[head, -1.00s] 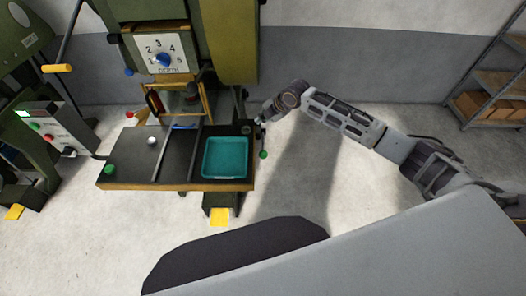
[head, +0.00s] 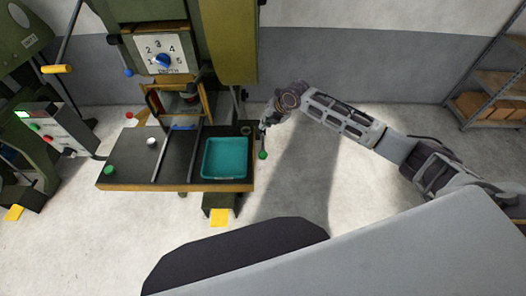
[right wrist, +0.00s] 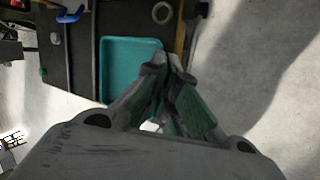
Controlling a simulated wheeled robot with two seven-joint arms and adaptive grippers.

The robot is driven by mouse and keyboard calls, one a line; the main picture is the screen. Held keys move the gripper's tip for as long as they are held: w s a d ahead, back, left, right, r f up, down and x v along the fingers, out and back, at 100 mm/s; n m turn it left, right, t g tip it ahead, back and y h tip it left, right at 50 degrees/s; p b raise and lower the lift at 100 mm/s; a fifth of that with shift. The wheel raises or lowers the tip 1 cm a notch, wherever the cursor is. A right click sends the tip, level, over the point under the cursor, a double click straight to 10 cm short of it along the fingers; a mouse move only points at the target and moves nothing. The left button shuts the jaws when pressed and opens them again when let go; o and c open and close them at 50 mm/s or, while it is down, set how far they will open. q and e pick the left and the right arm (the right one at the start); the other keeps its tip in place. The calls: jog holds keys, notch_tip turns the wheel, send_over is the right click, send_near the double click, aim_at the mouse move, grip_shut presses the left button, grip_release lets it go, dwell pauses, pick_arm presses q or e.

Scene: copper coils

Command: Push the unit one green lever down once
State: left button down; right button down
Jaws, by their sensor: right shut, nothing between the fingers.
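A lever with a round green knob (head: 263,155) hangs at the right end of the press table (head: 135,183) in the head view. The knob sits low, beside the table's right edge. My right gripper (head: 264,124) is just above the knob, by the table's back right corner. It is shut and empty. In the right wrist view its fingertips (right wrist: 167,64) meet near the right edge of the teal tray (right wrist: 128,58). I cannot make out the lever there, and the fingers may hide it. Whether the gripper touches the lever is unclear. My left gripper is not in view.
The green press has a numbered depth dial (head: 161,58) above the table. A green button (head: 110,169) and a white knob (head: 151,141) are at the table's left. A yellow pedal (head: 220,217) is below. Another machine stands at far left. Floor to the right is clear.

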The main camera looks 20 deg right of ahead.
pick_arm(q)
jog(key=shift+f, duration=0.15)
pick_arm(e)
jog(key=shift+f, duration=0.15)
